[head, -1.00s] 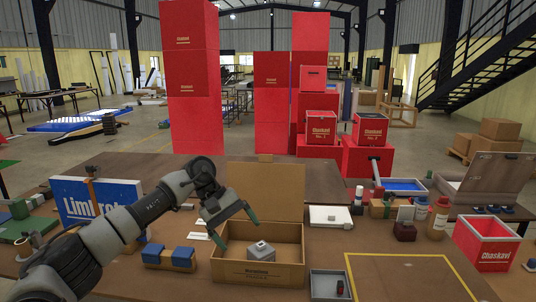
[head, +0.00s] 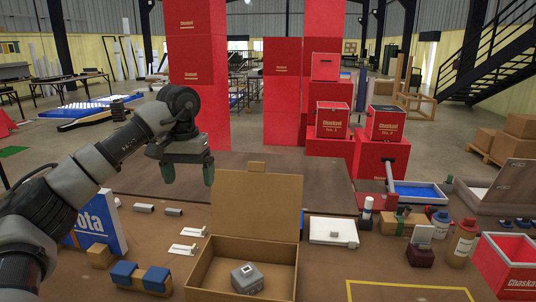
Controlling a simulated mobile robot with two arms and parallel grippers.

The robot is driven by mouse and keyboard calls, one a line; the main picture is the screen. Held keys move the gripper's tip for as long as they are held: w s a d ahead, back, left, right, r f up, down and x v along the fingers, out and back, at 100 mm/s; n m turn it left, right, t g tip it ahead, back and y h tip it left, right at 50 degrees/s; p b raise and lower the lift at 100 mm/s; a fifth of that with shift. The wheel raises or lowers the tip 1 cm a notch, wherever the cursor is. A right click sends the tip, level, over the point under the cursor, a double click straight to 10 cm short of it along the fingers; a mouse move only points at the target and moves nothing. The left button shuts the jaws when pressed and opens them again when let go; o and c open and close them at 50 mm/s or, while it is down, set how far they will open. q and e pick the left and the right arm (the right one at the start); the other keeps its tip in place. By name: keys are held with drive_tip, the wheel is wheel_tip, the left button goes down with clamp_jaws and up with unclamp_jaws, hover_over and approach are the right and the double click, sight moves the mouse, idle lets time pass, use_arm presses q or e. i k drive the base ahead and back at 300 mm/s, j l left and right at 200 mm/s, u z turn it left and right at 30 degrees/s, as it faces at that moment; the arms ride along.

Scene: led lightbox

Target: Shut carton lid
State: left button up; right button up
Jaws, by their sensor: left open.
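The carton (head: 226,288) stands open on the brown table, with its lid (head: 257,201) raised upright at the back and a small tab on the lid's top edge. A grey block-like item (head: 247,279) lies inside the carton. My left gripper (head: 188,174) is up at the left of the lid's top edge, with its two green-tipped fingers spread and pointing down. Nothing is between the fingers. My right gripper is not in view.
A blue and wooden block (head: 142,278) and white flat pieces (head: 188,246) lie left of the carton. A white box (head: 333,231), bottles (head: 462,241) and a red bin (head: 509,266) stand to the right. A yellow-outlined area (head: 410,291) looks clear.

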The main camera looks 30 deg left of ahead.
sight(261, 204)
drive_tip(key=i, duration=1.1)
